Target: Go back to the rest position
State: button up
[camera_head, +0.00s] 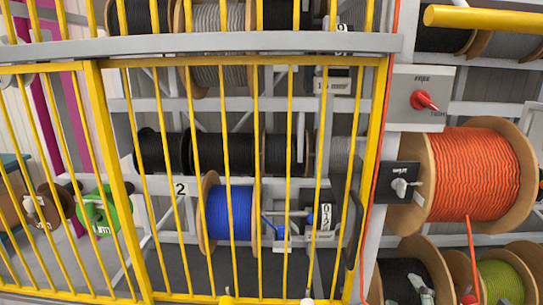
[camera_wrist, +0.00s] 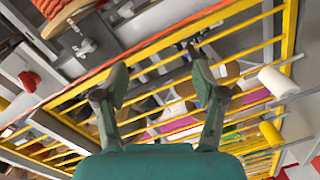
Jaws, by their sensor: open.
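My gripper (camera_wrist: 158,78) shows in the wrist view with its two fingers spread wide and nothing between them. Behind the fingers is the yellow barred gate (camera_wrist: 180,125), tilted in this view. The gripper appears apart from the bars, though the gap is hard to judge.
Behind the gate are racks with a blue reel (camera_head: 228,212) and black reels (camera_head: 222,153). Right of it are an orange reel (camera_head: 476,172), a grey box with a red knob (camera_head: 424,100) and an olive reel (camera_head: 501,283). A green reel (camera_head: 104,212) is at left.

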jog(key=s+a+f+m+g, duration=0.1)
jog(key=s+a+f+m, duration=0.25)
jog(key=s+f, duration=0.5)
jog(key=s+a+f+m, duration=0.2)
jog(key=s+f+m, duration=0.2)
jog(key=s+f, duration=0.45)
jog(key=s+a+m, duration=0.1)
jog(key=s+m, duration=0.1)
jog(key=s, duration=0.9)
jog(key=s+a+f+m+g+y, duration=0.1)
jog(key=s+a+m, duration=0.1)
jog(key=s, duration=0.9)
jog(key=shift+s+m, duration=0.25)
jog(key=shift+m, duration=0.1)
jog(key=shift+a+f, duration=0.1)
